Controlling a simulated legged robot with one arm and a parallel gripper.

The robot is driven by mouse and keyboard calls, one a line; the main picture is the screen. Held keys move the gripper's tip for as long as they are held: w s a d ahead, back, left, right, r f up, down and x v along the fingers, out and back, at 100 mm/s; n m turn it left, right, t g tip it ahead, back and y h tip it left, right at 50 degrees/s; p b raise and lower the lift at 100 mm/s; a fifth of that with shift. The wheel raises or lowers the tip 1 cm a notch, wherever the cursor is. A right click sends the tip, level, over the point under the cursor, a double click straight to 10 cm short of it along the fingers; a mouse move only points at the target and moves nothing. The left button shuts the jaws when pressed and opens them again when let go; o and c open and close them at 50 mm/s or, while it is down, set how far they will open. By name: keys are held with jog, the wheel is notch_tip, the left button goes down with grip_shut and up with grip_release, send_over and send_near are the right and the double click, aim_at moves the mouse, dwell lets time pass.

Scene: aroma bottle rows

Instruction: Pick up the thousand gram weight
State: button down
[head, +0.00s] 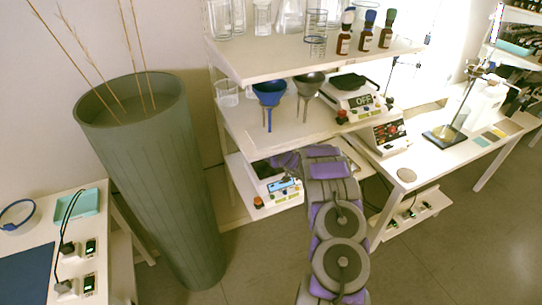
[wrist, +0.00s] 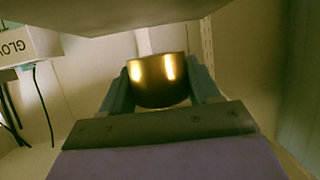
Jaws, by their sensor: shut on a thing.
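A shiny brass-coloured cylinder, which looks like the weight (wrist: 158,80), sits between the two fingers of my gripper (wrist: 160,88) in the wrist view. The fingers press on its left and right sides. No marking is readable on it. In the head view my arm reaches to the lower shelf of the white rack, and the arm and shelf hide the gripper and the weight there.
The lower shelf (head: 235,197) holds a device with a blue display (head: 284,186). The middle shelf (head: 250,130) above carries a blue funnel (head: 268,95), a grey funnel and a scale. A tall green planter (head: 160,190) stands left. A white table (head: 440,150) is right.

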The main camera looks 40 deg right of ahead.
jog(key=s+a+r+p, duration=0.1)
jog(key=s+a+p, duration=0.1)
jog(key=s+a, duration=0.8)
jog(key=shift+s+a+r+p, duration=0.15)
jog(key=shift+s+a+p, duration=0.1)
jog(key=shift+s+p, duration=0.25)
jog(key=shift+s, duration=0.1)
